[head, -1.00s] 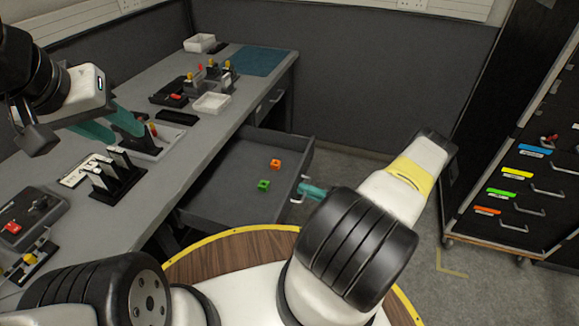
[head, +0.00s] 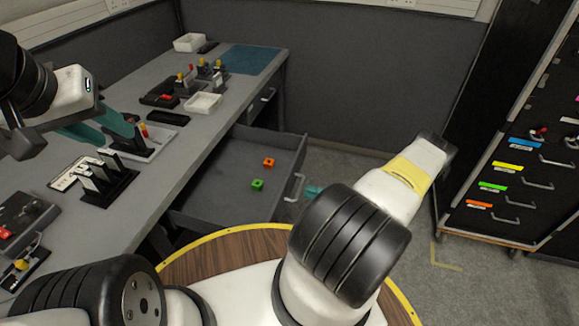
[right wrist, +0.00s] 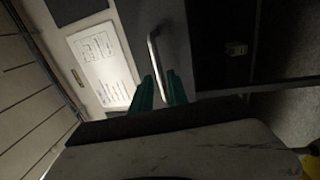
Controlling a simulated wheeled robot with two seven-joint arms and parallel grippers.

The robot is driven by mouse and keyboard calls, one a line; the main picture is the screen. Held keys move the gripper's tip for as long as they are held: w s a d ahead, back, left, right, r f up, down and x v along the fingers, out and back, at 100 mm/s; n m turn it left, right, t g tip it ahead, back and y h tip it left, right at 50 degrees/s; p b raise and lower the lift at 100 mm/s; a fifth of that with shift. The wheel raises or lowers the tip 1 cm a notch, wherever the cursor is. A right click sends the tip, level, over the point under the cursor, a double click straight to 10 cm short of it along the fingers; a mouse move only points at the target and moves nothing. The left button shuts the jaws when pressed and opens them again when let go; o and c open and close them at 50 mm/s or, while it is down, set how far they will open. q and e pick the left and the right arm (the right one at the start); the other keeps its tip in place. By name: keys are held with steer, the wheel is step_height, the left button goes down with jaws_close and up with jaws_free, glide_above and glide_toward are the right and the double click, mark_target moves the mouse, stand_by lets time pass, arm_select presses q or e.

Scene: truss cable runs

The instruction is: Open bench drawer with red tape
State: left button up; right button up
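The bench drawer (head: 225,205) is pulled out from under the bench, with an orange cube (head: 268,162) and a green cube (head: 257,185) inside. No red tape shows on it; its front faces away from the head view. Its metal handle (head: 293,187) also shows in the right wrist view (right wrist: 153,55). My right gripper (head: 314,191) is just off the handle, mostly hidden by my arm. In the right wrist view its teal fingers (right wrist: 161,90) stand apart, with the handle's near end between or just beyond them. My left gripper (head: 104,130) is open and empty above the bench.
The bench (head: 190,140) carries trays, a rack of dark holders (head: 105,180) and a teal mat (head: 250,59). A black cabinet (head: 505,170) with coloured drawer labels stands at the right.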

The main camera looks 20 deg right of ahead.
steer(key=v, duration=0.2)
steer(key=shift+s+d+f, duration=0.1)
steer(key=shift+s+d, duration=0.2)
steer(key=w+a+r+n+g+h, duration=0.1)
steer(key=a+r+n+g+h, duration=0.2)
steer(key=r+n, duration=0.6)
steer(key=w+a+r+n+g+h, duration=0.1)
steer(key=a+r+n+g, duration=0.45)
steer(key=r, duration=0.55)
steer(key=a+r+n+g+h, duration=0.2)
steer(key=r+n+g, duration=0.2)
steer(key=r+n, duration=0.55)
steer(key=s+a+r+n+t+h, duration=0.3)
steer(key=s+r+n+h, duration=0.1)
steer(key=s+r+n, duration=0.3)
steer(key=s+a+r+n+t+h, duration=0.4)
steer(key=s+r+n, duration=0.4)
steer(key=r+n, duration=0.4)
steer(key=shift+n, duration=0.4)
